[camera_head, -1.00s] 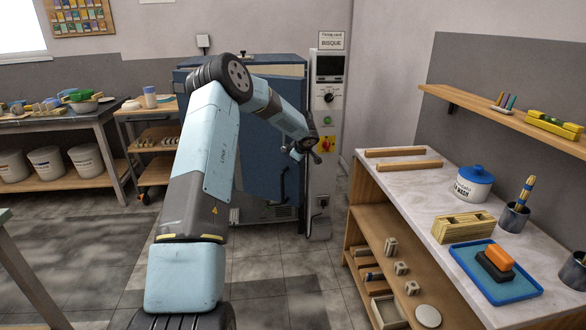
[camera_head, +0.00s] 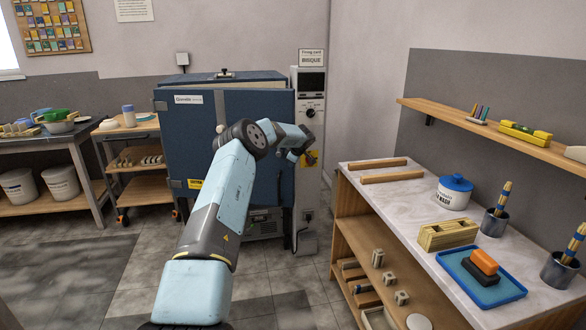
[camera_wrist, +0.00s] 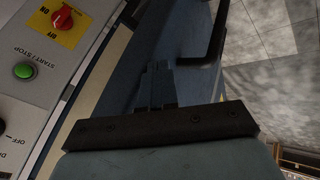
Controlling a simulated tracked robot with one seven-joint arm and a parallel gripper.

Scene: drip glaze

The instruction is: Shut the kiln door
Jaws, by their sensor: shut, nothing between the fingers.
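The kiln (camera_head: 222,78) stands against the back wall, with its blue door (camera_head: 185,140) facing me. A pale strip shows along the door's top and, in the wrist view, beside the blue door (camera_wrist: 180,35), so it looks slightly ajar; the size of the gap is unclear. A dark handle (camera_wrist: 214,35) shows on the door in the wrist view. My gripper (camera_head: 303,154) is at the door's right edge, beside the control column. In the wrist view my gripper (camera_wrist: 158,80) is shut and empty, close to the door; contact cannot be told. My arm hides the door's middle.
The control column (camera_head: 311,125) stands right of the door, with a red knob (camera_wrist: 62,19) and a green button (camera_wrist: 24,71). A worktable (camera_head: 360,210) with tools is at right. A wheeled shelf cart (camera_head: 140,160) stands left of the kiln. Grey floor is clear at front left.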

